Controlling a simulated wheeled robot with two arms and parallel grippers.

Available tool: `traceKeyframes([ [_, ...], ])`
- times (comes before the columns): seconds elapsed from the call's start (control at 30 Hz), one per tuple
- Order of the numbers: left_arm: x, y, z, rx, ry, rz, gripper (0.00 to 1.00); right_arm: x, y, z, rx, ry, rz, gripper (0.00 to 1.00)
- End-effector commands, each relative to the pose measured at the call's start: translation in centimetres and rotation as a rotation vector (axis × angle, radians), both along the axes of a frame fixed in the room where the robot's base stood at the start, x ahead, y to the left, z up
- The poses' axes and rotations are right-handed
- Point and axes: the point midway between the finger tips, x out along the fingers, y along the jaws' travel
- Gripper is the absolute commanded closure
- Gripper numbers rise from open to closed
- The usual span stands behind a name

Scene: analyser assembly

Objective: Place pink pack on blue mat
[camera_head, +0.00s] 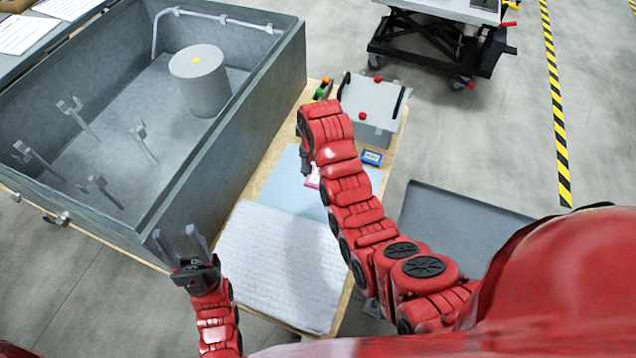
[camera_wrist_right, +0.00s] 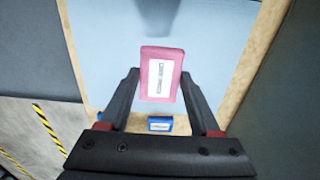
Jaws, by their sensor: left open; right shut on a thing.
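The pink pack (camera_wrist_right: 161,72) with a white label sits between the fingers of my right gripper (camera_wrist_right: 161,82) in the right wrist view. That gripper is shut on it. In the head view only a small pink edge (camera_head: 312,182) shows beside the right gripper (camera_head: 306,170), and the arm hides the rest. The light blue mat (camera_head: 278,190) lies on the wooden table under the right gripper. It also fills much of the right wrist view (camera_wrist_right: 108,60); I cannot tell whether the pack touches it. My left gripper (camera_head: 181,236) is open and empty by the grey tank's near corner.
A blue pack (camera_head: 372,157) lies beside the right arm. A white textured mat (camera_head: 275,265) covers the near table. A large grey tank (camera_head: 215,165) with a cylinder stands left. A grey box (camera_head: 370,105) with red knobs stands at the table's far end.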

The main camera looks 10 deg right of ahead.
Motion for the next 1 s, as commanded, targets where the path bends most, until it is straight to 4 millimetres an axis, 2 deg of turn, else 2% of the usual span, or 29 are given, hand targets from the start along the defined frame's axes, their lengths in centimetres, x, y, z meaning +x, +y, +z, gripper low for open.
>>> traceKeyframes([
  [0.17,0.0,0.0,-3.1,0.000,0.000,0.000,0.52,-0.1,0.0,-3.2,-0.001,0.000,-0.002,0.91],
  [0.3,0.0,0.0,-2.1,0.000,0.000,0.000,0.52,-0.2,-0.1,-5.3,-0.002,0.005,-0.002,0.91],
  [0.57,0.0,0.0,-0.9,0.000,0.000,0.000,0.52,-0.1,0.0,-7.1,-0.002,0.005,-0.001,0.91],
  [0.8,0.0,0.0,0.1,0.000,0.000,0.000,0.52,-0.1,0.0,-9.5,-0.002,0.005,-0.001,0.91],
  [1.0,0.0,0.0,0.0,0.000,0.000,0.000,0.52,-0.1,0.0,-10.0,-0.001,0.001,-0.001,0.91],
])
